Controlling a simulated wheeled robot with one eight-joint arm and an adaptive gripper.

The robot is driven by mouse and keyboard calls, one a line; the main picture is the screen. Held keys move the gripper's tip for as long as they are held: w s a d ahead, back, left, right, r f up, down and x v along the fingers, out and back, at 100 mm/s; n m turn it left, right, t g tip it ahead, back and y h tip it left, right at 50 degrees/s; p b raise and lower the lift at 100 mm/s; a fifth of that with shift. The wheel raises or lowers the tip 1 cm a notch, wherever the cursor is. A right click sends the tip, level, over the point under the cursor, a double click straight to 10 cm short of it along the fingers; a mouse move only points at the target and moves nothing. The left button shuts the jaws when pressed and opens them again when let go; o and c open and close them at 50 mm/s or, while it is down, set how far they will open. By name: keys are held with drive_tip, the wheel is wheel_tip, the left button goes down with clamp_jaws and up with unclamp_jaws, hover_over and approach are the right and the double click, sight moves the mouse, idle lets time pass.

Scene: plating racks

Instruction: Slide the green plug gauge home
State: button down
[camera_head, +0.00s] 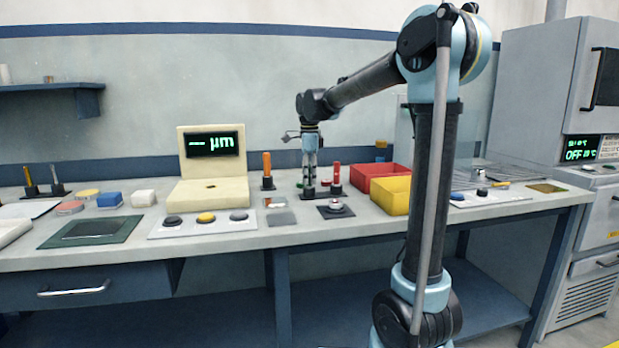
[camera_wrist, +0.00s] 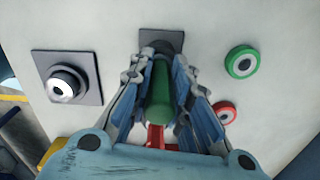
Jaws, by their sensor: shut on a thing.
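My gripper (camera_wrist: 158,92) is shut on the green plug gauge (camera_wrist: 160,85), a green cylinder held between the two fingers in the wrist view. A dark base (camera_wrist: 168,42) shows just past the fingers; whether the gauge's lower end is in it cannot be told. In the head view my gripper (camera_head: 309,190) points straight down, low over the bench, and hides the green gauge. A red plug gauge (camera_head: 337,174) stands upright close to its right; red also shows under the gauge in the wrist view (camera_wrist: 156,136). An orange plug gauge (camera_head: 267,163) stands to its left.
A green ring (camera_wrist: 242,61) and a red ring (camera_wrist: 224,111) lie beside my gripper. A button on a dark plate (camera_head: 335,209) sits in front. Red (camera_head: 386,170) and yellow (camera_head: 393,203) bins stand to the right, a cream display unit (camera_head: 212,189) to the left.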

drive_tip(key=shift+f, duration=0.1)
drive_tip(key=c, duration=1.4)
unclamp_jaws()
wheel_tip(320, 180, up, 12)
drive_tip(key=shift+w+f, duration=0.1)
